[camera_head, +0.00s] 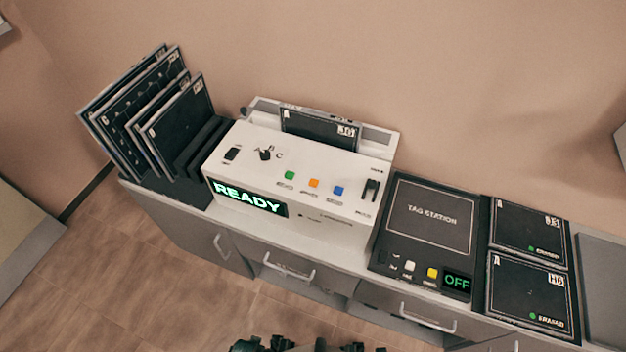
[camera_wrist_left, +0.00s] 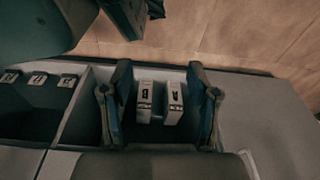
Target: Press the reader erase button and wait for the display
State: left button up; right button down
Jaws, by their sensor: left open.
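The white reader (camera_head: 300,165) stands on the counter with a plate (camera_head: 318,128) in the slot at its back. Its display (camera_head: 247,198) reads READY in green. Its top has a green button (camera_head: 289,175), an orange button (camera_head: 314,183) and a blue button (camera_head: 338,190); their small labels are too blurred to read. A knob marked A, B, C (camera_head: 265,154) and dark switches sit beside them. My left gripper (camera_wrist_left: 160,105) is open in the left wrist view, its fingers apart above two white labelled items (camera_wrist_left: 145,100) in a bin, away from the reader buttons.
A rack of dark plates (camera_head: 150,110) stands left of the reader. Right of it is the tag station (camera_head: 418,216), its display (camera_head: 457,281) reading OFF. Two plates marked ERASED (camera_head: 528,232) lie further right. Dark parts of mine show at the bottom edge.

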pick_arm(q)
grip_shut()
dwell(1.4)
